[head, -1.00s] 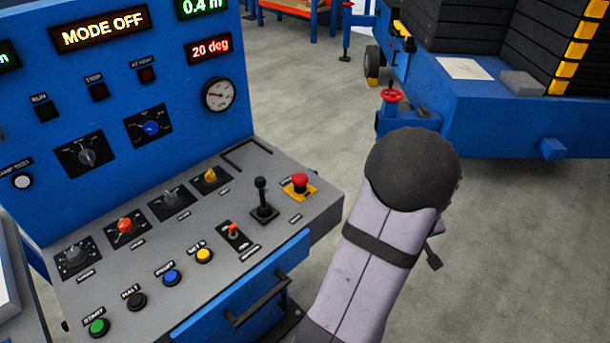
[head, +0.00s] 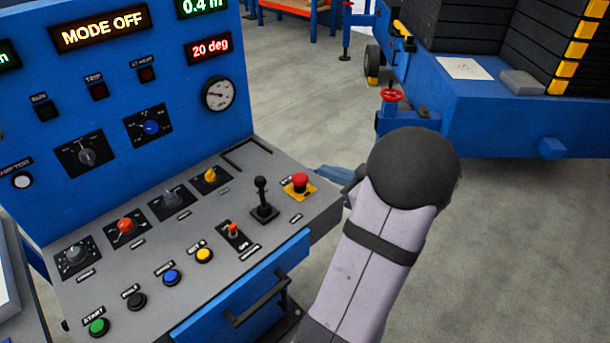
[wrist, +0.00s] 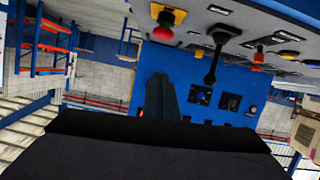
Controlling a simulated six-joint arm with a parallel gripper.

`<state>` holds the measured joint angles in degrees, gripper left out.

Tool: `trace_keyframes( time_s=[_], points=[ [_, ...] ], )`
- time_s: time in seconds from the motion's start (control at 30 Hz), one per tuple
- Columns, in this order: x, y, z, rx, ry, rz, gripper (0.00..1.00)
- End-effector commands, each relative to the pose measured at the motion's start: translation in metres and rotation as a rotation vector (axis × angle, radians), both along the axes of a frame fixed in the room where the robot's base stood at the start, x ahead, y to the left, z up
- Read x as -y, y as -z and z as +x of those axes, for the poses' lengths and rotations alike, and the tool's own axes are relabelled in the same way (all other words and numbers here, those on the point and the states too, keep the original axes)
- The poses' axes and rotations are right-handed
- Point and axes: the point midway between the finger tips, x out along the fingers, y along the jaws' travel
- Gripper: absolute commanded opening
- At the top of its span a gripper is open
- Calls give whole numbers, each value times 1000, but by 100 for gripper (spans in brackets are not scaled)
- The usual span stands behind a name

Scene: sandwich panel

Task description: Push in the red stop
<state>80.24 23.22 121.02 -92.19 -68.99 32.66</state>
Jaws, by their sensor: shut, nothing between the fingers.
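The red stop (head: 300,181) is a red mushroom button on a yellow base at the right end of the grey sloping panel. It stands raised and uncovered. In the wrist view the red stop (wrist: 164,21) hangs upside down near the top, just left of centre. My gripper (wrist: 162,78) is shut and empty, its dark fingers below the stop in that picture and apart from it. In the head view my gripper (head: 325,170) shows only partly, just right of the stop, with the rest hidden behind my arm.
A black joystick (head: 262,200) stands left of the stop, close by. A small red toggle switch (head: 233,231), several knobs and coloured push buttons cover the rest of the panel. The blue upright display panel (head: 100,90) rises behind. Open floor lies to the right.

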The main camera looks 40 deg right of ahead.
Motion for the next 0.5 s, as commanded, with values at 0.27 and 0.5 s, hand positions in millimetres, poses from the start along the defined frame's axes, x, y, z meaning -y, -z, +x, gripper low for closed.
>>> trace_keyframes(
  time_s=[0.27,0.5],
  points=[
    [1,1,0,-1,7,12,0],
    [1,2,3,-2,7,11,0]
  ],
)
